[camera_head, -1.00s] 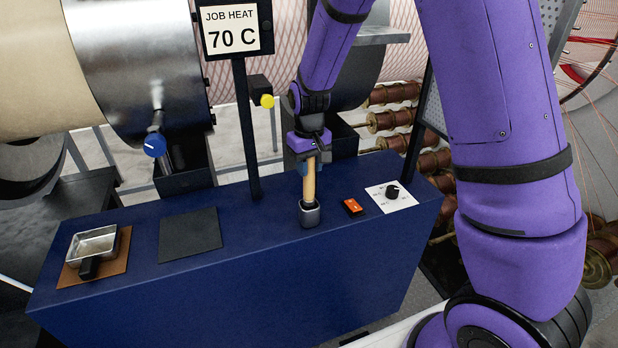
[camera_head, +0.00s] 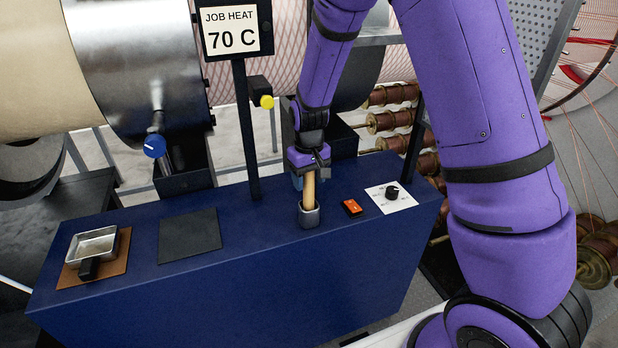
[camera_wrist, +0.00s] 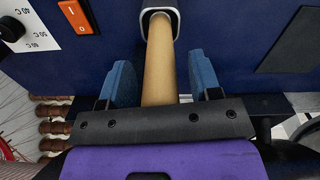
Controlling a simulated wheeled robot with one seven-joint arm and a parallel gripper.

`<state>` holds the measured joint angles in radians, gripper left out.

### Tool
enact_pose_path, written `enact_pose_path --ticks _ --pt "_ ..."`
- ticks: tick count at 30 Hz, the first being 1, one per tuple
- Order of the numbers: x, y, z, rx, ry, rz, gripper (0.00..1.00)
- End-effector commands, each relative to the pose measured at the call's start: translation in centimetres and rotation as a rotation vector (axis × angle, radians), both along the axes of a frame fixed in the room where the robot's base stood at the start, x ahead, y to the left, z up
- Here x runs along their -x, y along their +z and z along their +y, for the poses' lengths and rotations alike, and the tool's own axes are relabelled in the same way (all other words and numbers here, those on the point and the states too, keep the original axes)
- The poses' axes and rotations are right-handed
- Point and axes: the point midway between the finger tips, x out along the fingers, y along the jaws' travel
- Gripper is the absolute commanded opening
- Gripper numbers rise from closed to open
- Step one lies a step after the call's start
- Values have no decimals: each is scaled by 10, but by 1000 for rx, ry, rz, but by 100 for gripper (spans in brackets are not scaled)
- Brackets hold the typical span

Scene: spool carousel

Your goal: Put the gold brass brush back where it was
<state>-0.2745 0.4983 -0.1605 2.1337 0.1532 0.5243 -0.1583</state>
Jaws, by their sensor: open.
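The brush shows only as a plain tan handle (camera_head: 309,187). It stands upright in a small grey metal cup (camera_head: 308,215) on the blue bench; its lower end is hidden inside the cup, so no gold brass part shows. My gripper (camera_head: 308,178) is over the handle's upper part. In the wrist view, the handle (camera_wrist: 159,62) runs between the two blue fingers of my gripper (camera_wrist: 160,80). The fingers are open, with a gap on each side of the handle. The cup's rim (camera_wrist: 147,14) shows at the top of the wrist view.
The blue bench (camera_head: 230,265) also bears a red switch (camera_head: 351,207), a dial on a white plate (camera_head: 392,195), a black mat (camera_head: 190,236) and a metal pan (camera_head: 94,244) on a brown pad. A sign post (camera_head: 246,130) stands left of my gripper.

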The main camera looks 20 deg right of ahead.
Motion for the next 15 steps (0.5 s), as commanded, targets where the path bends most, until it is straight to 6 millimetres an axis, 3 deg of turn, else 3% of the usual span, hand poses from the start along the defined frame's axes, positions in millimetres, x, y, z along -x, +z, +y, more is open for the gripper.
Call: enact_pose_path --ticks 8,15 --pt "-1 19 0 -2 0 -4 58" --pt "-1 68 0 -2 0 -6 58"
